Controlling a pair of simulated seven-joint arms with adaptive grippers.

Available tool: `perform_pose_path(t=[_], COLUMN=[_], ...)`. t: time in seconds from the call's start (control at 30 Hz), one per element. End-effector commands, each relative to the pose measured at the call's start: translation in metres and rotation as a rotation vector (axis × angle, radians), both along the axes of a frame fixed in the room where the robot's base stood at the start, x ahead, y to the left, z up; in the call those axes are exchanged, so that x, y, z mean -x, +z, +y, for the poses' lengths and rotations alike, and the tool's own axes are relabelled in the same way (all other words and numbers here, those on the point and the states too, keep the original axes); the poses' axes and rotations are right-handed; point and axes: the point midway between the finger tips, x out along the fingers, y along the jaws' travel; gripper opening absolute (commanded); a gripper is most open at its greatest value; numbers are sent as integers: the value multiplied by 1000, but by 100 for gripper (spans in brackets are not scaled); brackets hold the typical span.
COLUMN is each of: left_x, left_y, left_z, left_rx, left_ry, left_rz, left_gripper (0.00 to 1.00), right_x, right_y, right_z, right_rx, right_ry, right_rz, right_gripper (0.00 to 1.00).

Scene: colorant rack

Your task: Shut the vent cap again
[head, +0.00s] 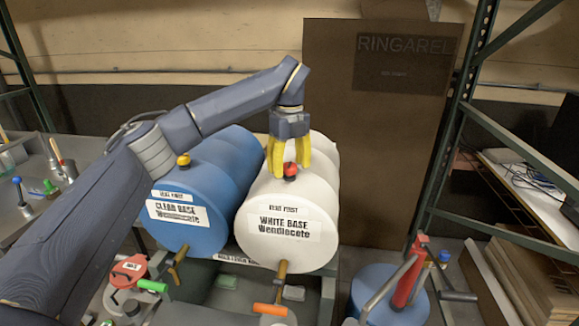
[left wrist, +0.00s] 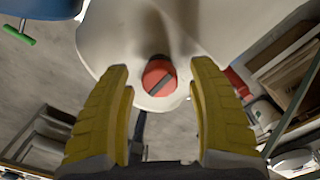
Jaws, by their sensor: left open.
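The red vent cap (head: 290,170) sits on top of the white drum (head: 287,210), labelled "WHITE BASE". In the left wrist view the cap (left wrist: 159,76) shows as a red disc with a dark slanted bar across it. My left gripper (head: 289,168) comes down from above with its yellow fingers pointing at the cap. In the left wrist view the left gripper (left wrist: 160,100) is open, with one finger on each side of the cap and gaps between. A yellow vent cap (head: 183,160) sits on the blue drum (head: 180,218). My right gripper is not in view.
An orange-handled tap (head: 270,309) is on the white drum's front, and a green-handled tap (head: 152,286) is on the blue one. A blue container with a red pump (head: 408,275) stands at the lower right. A brown panel (head: 375,130) stands behind the drums.

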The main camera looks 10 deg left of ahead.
Motion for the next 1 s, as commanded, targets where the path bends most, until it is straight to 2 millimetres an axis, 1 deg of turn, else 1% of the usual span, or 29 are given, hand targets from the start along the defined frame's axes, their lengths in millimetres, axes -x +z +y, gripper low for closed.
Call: perform_pose_path(t=[0.33, 0.83, 1.0], left_x=[0, 0, 0], left_y=[-1, -1, -1], left_z=[0, 0, 0], left_rx=[0, 0, 0], left_ry=[1, 1, -6], left_rz=[0, 0, 0], left_gripper=[59, 0, 0], right_x=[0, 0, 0], right_y=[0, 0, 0], right_z=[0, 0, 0], right_rx=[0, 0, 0], right_ry=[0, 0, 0], right_rz=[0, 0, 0], right_gripper=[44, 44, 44])
